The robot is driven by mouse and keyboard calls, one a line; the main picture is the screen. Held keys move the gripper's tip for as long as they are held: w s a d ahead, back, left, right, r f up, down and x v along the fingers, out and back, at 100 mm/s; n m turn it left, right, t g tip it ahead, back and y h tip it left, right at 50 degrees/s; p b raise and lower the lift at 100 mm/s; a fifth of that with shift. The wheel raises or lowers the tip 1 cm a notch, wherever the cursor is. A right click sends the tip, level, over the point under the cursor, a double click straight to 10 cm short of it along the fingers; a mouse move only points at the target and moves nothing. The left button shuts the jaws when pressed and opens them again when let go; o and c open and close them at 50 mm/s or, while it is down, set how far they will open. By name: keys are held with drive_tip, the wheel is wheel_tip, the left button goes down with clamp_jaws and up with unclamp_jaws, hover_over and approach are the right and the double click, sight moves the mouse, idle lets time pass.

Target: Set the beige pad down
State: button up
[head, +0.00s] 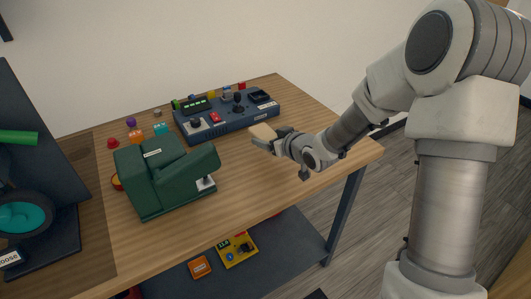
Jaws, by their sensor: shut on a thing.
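The beige pad (262,132) is a small flat light-tan piece. It is between the fingers of my gripper (266,139), which is shut on it. The gripper reaches in from the right and is over the right part of the wooden table (245,190), just in front of the dark blue control panel. A gap between the pad and the tabletop cannot be judged clearly from this view. The gripper's fingers partly hide the pad.
A green machine (165,175) stands on the table's front middle. The blue panel (228,121) with knobs and a joystick is behind. Several small coloured blocks lie at back left. A dark stand (40,150) is at left. Bare tabletop lies right of the green machine.

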sight(265, 159)
drive_tip(key=shift+w+a+f, duration=0.2)
drive_tip(key=shift+a+f, duration=0.15)
drive_tip(key=shift+a, duration=0.1)
drive_tip(key=shift+f+b, duration=0.35)
drive_tip(key=shift+f, duration=1.6)
drive_tip(key=shift+f+b, duration=0.4)
drive_tip(key=shift+b, duration=0.05)
drive_tip(key=shift+f, duration=0.2)
drive_tip(key=o, duration=1.3)
